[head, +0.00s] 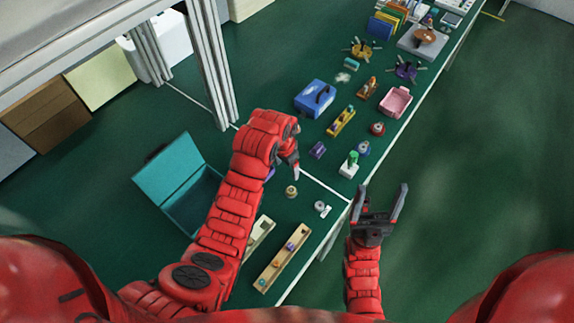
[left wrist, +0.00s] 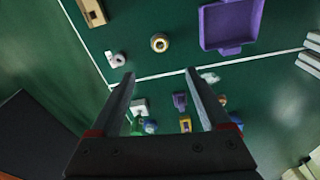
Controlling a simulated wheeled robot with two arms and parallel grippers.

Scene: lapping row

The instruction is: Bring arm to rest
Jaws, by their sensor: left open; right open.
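My left arm reaches in from the left over the green table (head: 330,180). Its gripper (head: 294,168) points down above the table, partly hidden by its own wrist. In the left wrist view the two fingers (left wrist: 160,76) are apart with nothing between them. My right gripper (head: 382,192) is open and empty, to the right of the table's edge, with the floor behind it. Below the left gripper are a brass ring (head: 291,191) and a small white-grey part (head: 322,209). A purple tray (left wrist: 230,25) shows in the left wrist view, mostly hidden by my arm in the head view.
An open teal box (head: 180,180) stands left of my left arm. A wooden tray (head: 268,277) lies near the front edge. A blue case (head: 315,97), a pink basket (head: 396,102) and several small parts stand farther back. Metal frame posts (head: 208,70) rise at the left. Floor is clear at right.

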